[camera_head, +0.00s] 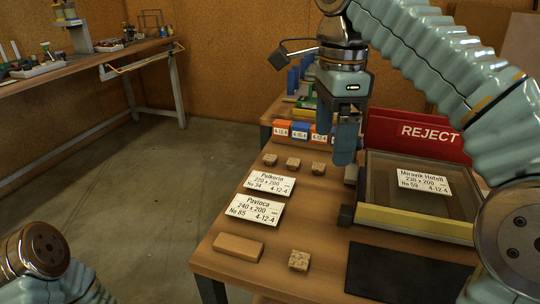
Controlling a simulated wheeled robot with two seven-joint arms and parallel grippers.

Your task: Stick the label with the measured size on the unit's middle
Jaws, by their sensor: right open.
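The glass unit (385,180) lies in a dark frame on the table at right. A white label reading "Moravik Hotell 230 x 200, No 59" (424,181) lies on its glass, around the middle to right. Two more white labels lie on the wood left of the unit: "Polkerin 220 x 200, No 84" (269,183) and "Pavloca 240 x 200, No 85" (255,210). My right gripper (335,145) is open and empty, pointing down by the unit's back-left corner; whether it touches anything cannot be told. My left gripper is out of view; only part of the left arm shows at bottom left.
A red REJECT board (415,132) stands behind the unit. Orange and blue "4-12-4" boxes (300,131) stand at the back. Small cork blocks (293,164), a wooden block (238,248) and a dark mat (405,272) lie on the table. A yellow bar (412,222) edges the unit's front.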

